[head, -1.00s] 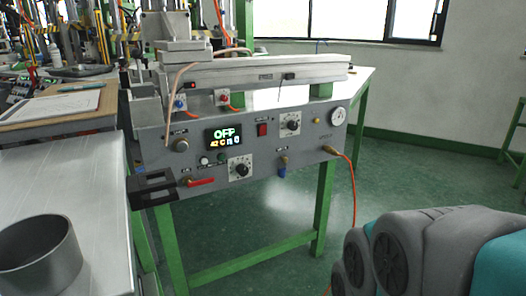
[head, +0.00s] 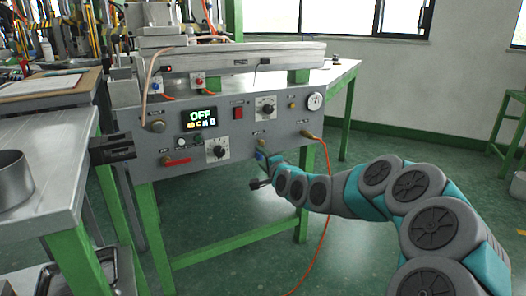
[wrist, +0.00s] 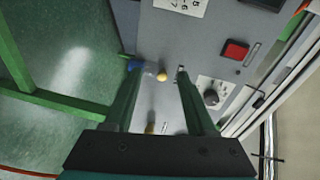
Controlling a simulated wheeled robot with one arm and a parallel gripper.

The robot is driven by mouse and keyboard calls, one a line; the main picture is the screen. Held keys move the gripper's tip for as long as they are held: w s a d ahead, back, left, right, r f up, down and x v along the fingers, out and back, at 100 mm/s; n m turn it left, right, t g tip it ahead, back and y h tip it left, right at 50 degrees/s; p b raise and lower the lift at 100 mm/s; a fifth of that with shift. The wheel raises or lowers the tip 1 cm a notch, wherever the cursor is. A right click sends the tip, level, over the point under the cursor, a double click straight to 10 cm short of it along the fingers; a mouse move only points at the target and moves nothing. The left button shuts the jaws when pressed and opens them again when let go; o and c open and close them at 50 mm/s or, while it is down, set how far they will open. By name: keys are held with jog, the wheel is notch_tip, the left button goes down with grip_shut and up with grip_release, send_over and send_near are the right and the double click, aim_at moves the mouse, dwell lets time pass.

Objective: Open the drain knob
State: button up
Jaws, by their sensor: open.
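A blue-handled knob (head: 261,155) hangs below a brass fitting on the lower right of the grey machine's front panel (head: 240,139). It also shows in the wrist view (wrist: 135,66), partly behind my left fingertip, with the brass fitting (wrist: 162,76) between the fingers. My gripper (wrist: 160,72) is open and empty, pointing at the panel around this fitting; I cannot tell whether a finger touches it. In the head view my gripper (head: 268,170) is at the knob and partly hides it. Labels are too small to read.
The display (head: 199,118) reads OFF. An orange hose (head: 325,190) hangs from a brass connector right of my gripper. A metal bench (head: 45,140) with a round grey container (head: 12,180) stands at left. Green legs (head: 303,190) support the machine.

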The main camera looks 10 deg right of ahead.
aim_at(262, 144)
jog(key=shift+w+d+m+t+h, duration=0.25)
jog(key=shift+w+d+m, duration=0.1)
jog(key=shift+w, duration=1.3)
jog(key=shift+w+d+m+t+h, duration=0.15)
jog(key=shift+w+d+m+t, duration=0.2)
jog(key=shift+w, duration=1.25)
jog(key=shift+w+d+m+t+h, duration=0.2)
jog(key=shift+w+d+m, duration=0.15)
jog(key=shift+w, duration=1.3)
jog(key=shift+c, duration=0.2)
grip_shut()
